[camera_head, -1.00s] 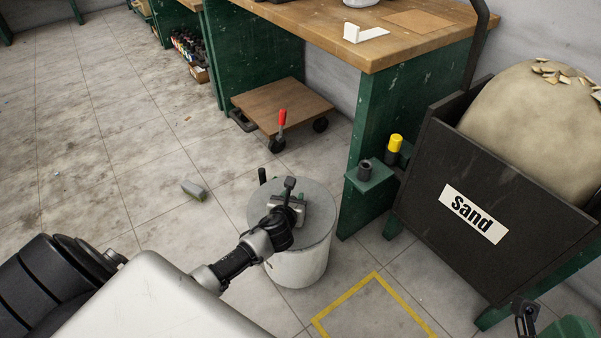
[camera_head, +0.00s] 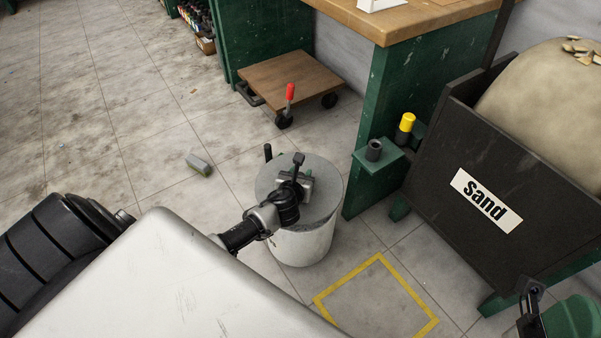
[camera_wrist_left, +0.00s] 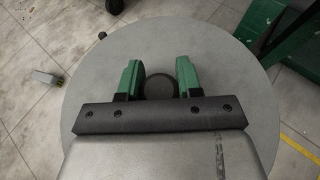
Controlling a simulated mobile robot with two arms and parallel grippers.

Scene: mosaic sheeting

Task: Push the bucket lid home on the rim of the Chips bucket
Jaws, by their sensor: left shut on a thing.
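The bucket (camera_head: 304,246) is a pale cylinder on the floor in the middle of the head view. Its Chips label does not show. The grey round bucket lid (camera_head: 270,180) lies over its top; whether it is fully seated on the rim I cannot tell. My left gripper (camera_head: 298,180) is above the lid and shut on its knob. In the left wrist view the green fingers (camera_wrist_left: 159,80) stand either side of the dark round knob (camera_wrist_left: 159,88), with the lid (camera_wrist_left: 100,75) spread beneath. My right gripper (camera_head: 530,305) shows only partly at the lower right edge; its fingers are unclear.
A green bench (camera_head: 400,95) and its small bracket (camera_head: 378,162) stand right of the bucket. A Sand bin (camera_head: 455,225) is further right. A wooden dolly (camera_head: 292,78) is behind. A grey block (camera_head: 199,164) lies left. A yellow floor square (camera_head: 378,300) is empty.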

